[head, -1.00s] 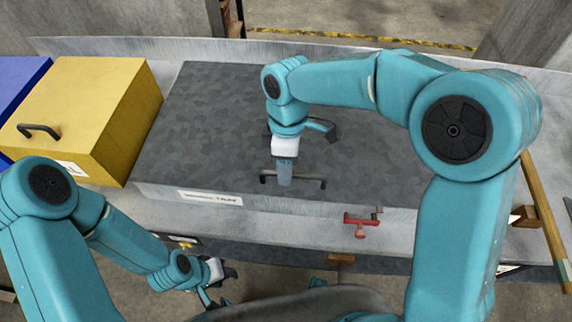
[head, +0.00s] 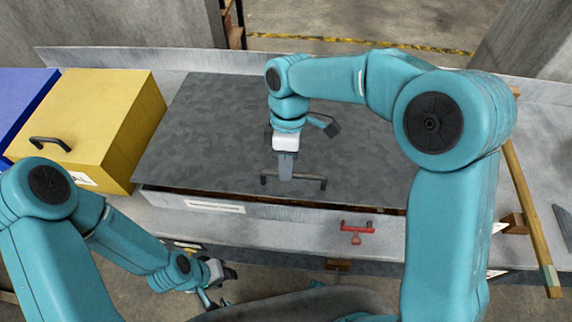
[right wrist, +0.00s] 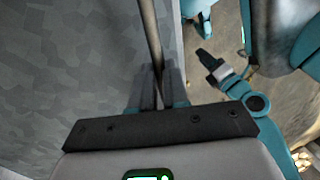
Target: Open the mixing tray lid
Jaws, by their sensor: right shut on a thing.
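The mixing tray is a wide grey metal box (head: 190,204) with a flat mottled grey lid (head: 215,125). The lid's front edge is raised a little, and a dark gap shows under it along the front. A dark bar handle (head: 313,182) is fixed near the lid's front edge. My right gripper (head: 285,176) is shut on this handle from above. In the right wrist view the fingers (right wrist: 158,92) close around the handle bar (right wrist: 150,40), with the lid surface at the left. My left gripper (head: 222,284) hangs low before the bench's front edge, and its jaws are too small to judge.
A yellow box (head: 105,115) with a black handle stands left of the tray, with a blue box (head: 22,95) beyond it. A red valve-like fitting (head: 356,230) is at the tray's front. A wooden pole (head: 530,210) leans at the right.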

